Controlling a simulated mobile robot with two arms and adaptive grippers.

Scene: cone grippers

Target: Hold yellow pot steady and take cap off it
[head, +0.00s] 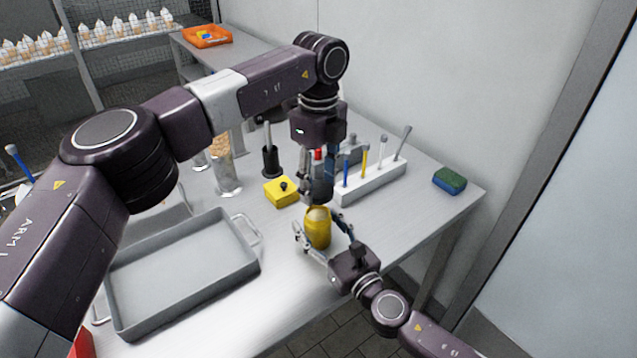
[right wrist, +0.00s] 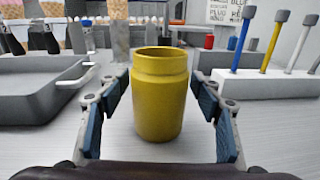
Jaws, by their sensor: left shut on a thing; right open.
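The yellow pot (head: 318,232) stands upright near the table's front edge. In the right wrist view the pot (right wrist: 160,100) has a bare, open rim with no cap on it. My right gripper (head: 324,232) is open, with one finger on each side of the pot; in the right wrist view (right wrist: 160,112) gaps show between both fingers and the pot. My left gripper (head: 317,190) points down above and behind the pot in the head view. It is shut on a dark thing, apparently the cap, mostly hidden by the fingers.
A grey tray (head: 185,222) lies to the left. A yellow block with a black knob (head: 281,191) stands behind the pot. A white rack (head: 372,186) with several coloured tools is at the back right, with a green-blue sponge (head: 449,181) beyond it. The table right of the pot is clear.

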